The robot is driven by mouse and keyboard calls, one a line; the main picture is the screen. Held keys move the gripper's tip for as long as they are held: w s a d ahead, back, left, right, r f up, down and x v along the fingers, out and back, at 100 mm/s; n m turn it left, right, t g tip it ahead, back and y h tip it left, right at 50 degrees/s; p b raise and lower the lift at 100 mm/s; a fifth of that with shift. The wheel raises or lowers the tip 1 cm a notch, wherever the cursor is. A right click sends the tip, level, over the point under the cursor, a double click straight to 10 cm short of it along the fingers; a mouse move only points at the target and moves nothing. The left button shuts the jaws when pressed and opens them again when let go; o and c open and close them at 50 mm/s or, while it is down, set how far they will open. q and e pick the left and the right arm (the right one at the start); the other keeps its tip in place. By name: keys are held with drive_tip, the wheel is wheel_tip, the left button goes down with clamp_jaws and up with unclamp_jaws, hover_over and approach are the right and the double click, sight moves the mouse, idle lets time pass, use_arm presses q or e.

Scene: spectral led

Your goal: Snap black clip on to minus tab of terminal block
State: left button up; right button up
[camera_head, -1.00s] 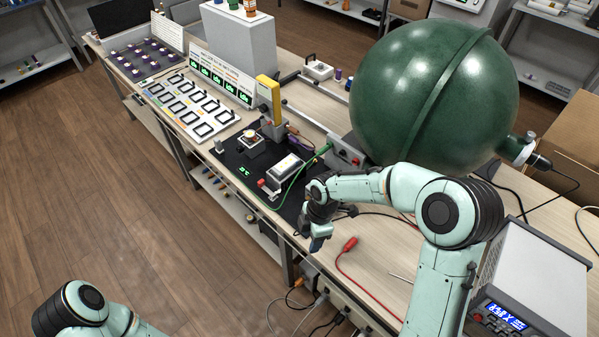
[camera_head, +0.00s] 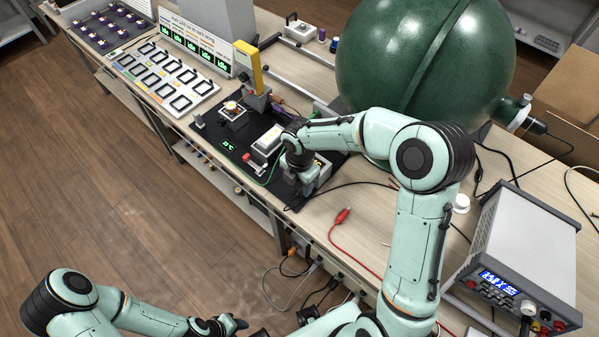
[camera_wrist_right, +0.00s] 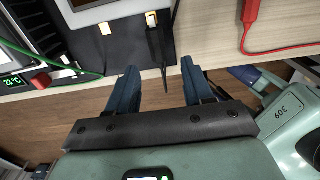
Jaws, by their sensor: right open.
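In the head view my right gripper (camera_head: 300,185) is over the mat's near right end and hides the clip. My left gripper (camera_head: 228,325) is low at the bottom, away from the table.
A red clip (camera_head: 342,215) with a red lead lies on the bare wood to the right. A large green sphere (camera_head: 430,55) stands behind the right arm. A power supply (camera_head: 530,230) is at the right. The black mat (camera_head: 207,140) holds several devices and a green cable.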

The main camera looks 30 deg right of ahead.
sight(299, 191)
drive_tip(key=shift+f, duration=1.7)
clamp_jaws()
